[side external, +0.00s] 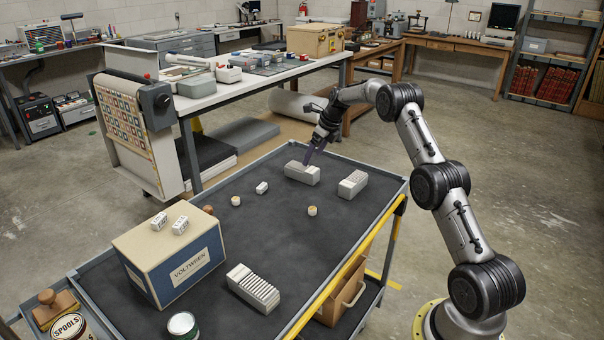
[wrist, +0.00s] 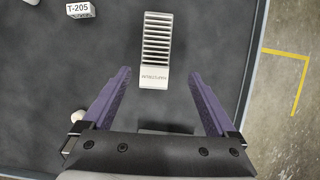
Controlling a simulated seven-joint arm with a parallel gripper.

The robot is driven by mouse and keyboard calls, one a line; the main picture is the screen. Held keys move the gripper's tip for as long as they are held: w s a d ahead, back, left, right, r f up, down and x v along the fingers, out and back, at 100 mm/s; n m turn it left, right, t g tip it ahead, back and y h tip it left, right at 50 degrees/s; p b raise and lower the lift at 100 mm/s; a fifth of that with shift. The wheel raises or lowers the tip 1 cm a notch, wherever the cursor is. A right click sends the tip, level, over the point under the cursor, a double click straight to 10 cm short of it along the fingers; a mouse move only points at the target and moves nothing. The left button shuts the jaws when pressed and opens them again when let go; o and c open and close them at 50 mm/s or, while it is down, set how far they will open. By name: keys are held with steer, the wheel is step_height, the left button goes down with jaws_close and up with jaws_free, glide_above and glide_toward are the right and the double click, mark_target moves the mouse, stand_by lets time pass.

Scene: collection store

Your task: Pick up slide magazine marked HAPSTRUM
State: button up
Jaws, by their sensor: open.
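The slide magazine marked HAPSTRUM (wrist: 154,76) is a pale grey block with a row of slots and a small label, upside down in the wrist view, on its lower end. In the side external view this magazine (side external: 301,175) lies on the dark tray top near the far edge. My gripper (wrist: 158,77) is open, with purple fingers either side of the labelled end in the wrist view and nothing held. In the side external view my gripper (side external: 309,158) is just above or at the magazine's top; contact cannot be told.
A second magazine (side external: 352,184) lies to the right and a third (side external: 253,287) nearer the camera. A small T-205 block (wrist: 80,10) and several round pieces (side external: 312,211) lie nearby. A VOLTWREN box (side external: 185,272) stands front left. The tray has a raised rim (side external: 376,171).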

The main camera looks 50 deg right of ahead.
mark_target(307, 168)
steer(key=x, duration=0.2)
steer(key=shift+w+f, duration=0.25)
steer(key=shift+f, duration=0.05)
steer(key=shift+a+x, duration=0.2)
steer(key=shift+x, duration=1.15)
steer(key=shift+a+x, duration=0.2)
steer(key=shift+x, duration=1.15)
steer(key=shift+s, duration=0.15)
steer(key=shift+r, duration=0.1)
jaws_close()
